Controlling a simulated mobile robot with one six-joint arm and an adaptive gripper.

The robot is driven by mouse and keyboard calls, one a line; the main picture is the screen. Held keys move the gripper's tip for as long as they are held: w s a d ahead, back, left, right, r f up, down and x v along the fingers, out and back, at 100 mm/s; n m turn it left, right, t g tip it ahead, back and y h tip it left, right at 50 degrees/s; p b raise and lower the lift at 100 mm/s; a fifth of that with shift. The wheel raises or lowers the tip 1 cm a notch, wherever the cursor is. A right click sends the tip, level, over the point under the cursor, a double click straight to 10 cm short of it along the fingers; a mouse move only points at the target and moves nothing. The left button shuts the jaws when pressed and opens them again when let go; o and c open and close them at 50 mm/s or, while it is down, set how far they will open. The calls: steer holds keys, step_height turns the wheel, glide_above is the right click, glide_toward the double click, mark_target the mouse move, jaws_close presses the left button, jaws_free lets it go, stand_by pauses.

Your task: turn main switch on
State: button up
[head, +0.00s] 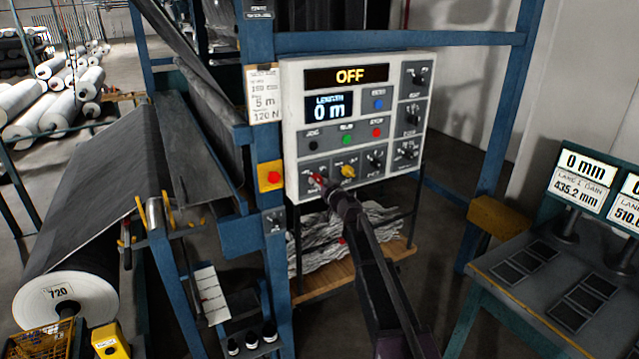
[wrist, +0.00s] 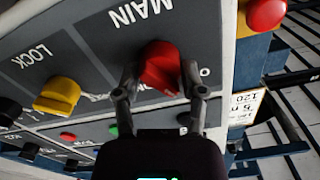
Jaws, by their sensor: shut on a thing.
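The main switch (wrist: 160,68) is a red rotary knob under the label MAIN in the wrist view. In the head view the red knob (head: 317,179) is at the lower left of the white control panel (head: 291,110), partly hidden by my gripper. My gripper (wrist: 160,90) is shut on the red knob, one finger on each side. It also shows in the head view (head: 326,188), reaching in from the lower right. The panel's top display (head: 349,76) reads OFF.
A yellow knob (wrist: 57,95) labelled LOCK is beside the main switch. A red button on a yellow box (head: 270,177) sits on the blue post left of the panel. Black knobs fill the panel's right side. A blue frame (head: 262,120) borders the panel.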

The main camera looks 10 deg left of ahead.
steer(key=m, duration=0.7)
steer(key=shift+w, duration=0.15)
steer(key=m, duration=0.4)
steer(key=shift+m, duration=2)
steer(key=o, duration=1.2)
steer(key=shift+c, duration=0.2)
